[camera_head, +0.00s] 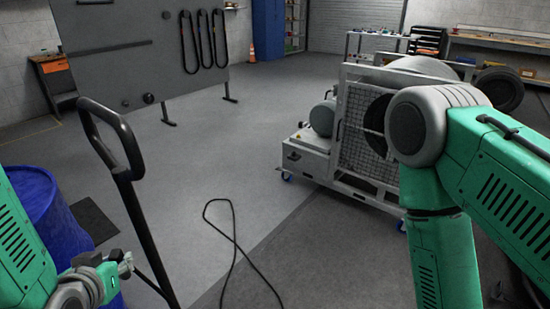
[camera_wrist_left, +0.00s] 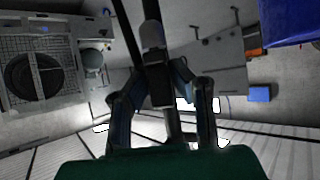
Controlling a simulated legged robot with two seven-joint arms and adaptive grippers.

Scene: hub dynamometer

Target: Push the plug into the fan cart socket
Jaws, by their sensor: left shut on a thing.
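The fan cart (camera_head: 312,160) stands right of centre in the head view, with a wire-mesh guard and blue castors. It also shows at the left of the left wrist view (camera_wrist_left: 88,58). I cannot make out its socket. My left gripper (camera_head: 126,263) is low at the left, well away from the cart. In the left wrist view its fingers (camera_wrist_left: 160,95) close around a dark piece with a pale grey tip, which looks like the plug (camera_wrist_left: 152,37). My right arm covers part of the cart; its gripper is out of view.
A black upright handle (camera_head: 128,175) rises close beside my left gripper. A blue drum (camera_head: 45,205) stands at the left. A black cable (camera_head: 236,235) lies looped on the open floor. A grey panel with hanging belts (camera_head: 140,60) and an orange cone (camera_head: 251,52) stand behind.

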